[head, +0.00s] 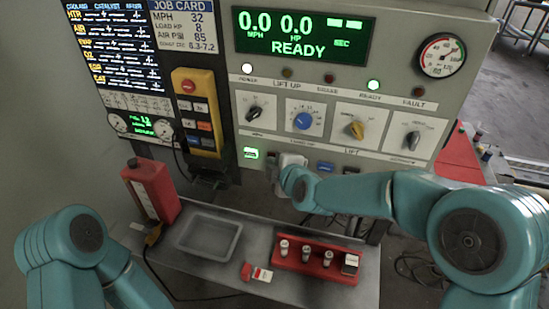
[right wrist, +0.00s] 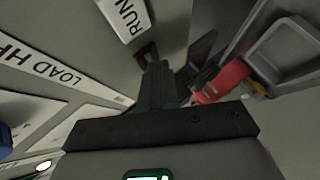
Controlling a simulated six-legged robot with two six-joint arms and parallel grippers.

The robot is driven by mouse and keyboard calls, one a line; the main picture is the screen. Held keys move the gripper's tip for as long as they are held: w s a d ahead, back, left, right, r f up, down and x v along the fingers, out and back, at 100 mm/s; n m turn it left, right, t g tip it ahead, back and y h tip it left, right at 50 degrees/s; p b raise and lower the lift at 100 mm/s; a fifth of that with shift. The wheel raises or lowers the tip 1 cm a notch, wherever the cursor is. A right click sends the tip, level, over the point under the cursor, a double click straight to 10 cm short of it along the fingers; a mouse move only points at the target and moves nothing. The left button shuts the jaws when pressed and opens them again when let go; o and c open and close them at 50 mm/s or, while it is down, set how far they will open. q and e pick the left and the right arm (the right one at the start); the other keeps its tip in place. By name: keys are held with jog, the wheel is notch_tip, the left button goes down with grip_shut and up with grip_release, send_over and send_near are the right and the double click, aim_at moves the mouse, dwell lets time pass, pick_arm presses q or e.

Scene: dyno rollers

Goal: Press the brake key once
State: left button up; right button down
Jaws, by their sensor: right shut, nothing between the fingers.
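The row of small keys runs along the bottom of the grey control panel (head: 330,100). A green-lit key (head: 251,153) is at its left and a blue key (head: 326,167) further right. I cannot read which one is the brake key; my right gripper hides part of the row between them. My right gripper (head: 290,162) is in front of the panel's lower edge. In the right wrist view its dark fingers (right wrist: 152,60) are together and empty, close to a label reading RUN (right wrist: 124,14). I cannot tell whether they touch a key. My left gripper is out of view.
The display (head: 300,35) reads READY. A yellow pendant (head: 198,112) with a red button hangs left of the panel. Below are a red bottle (head: 152,190), a grey tray (head: 180,238) and a red holder (head: 285,263) with several small cylinders on the shelf.

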jog(key=shift+s+a, duration=0.2)
jog(key=shift+s, duration=0.55)
jog(key=shift+s+a+p, duration=0.2)
jog(key=shift+s+a, duration=0.05)
jog(key=shift+s, duration=0.55)
jog(key=shift+s+a+p, duration=0.2)
jog(key=shift+s+a, duration=0.1)
jog(key=shift+s, duration=0.45)
jog(key=shift+s+a+p, duration=0.2)
jog(key=shift+s+a, duration=0.05)
jog(key=shift+s, duration=0.55)
jog(key=shift+f, duration=0.1)
jog(key=s+d+f+m+g+h, duration=0.1)
jog(key=s+d+f+m+g, duration=0.3)
jog(key=f, duration=0.6)
jog(key=s+d+f+m+g, duration=0.2)
jog(key=s+d+f+m, duration=0.35)
jog(key=f, duration=0.55)
jog(key=s+f+m+g, duration=0.2)
jog(key=s+f+m, duration=0.1)
jog(key=s, duration=0.3)
jog(key=s+d+f+m+g, duration=0.1)
jog(key=s+f+m, duration=0.2)
jog(key=s, duration=0.3)
jog(key=s+d+f+m+g, duration=0.1)
jog(key=s+f+m+g, duration=0.1)
jog(key=s+m, duration=0.3)
jog(key=shift+s+d+f+g, duration=0.3)
jog(key=shift+s+f, duration=0.25)
jog(key=shift+f, duration=0.2)
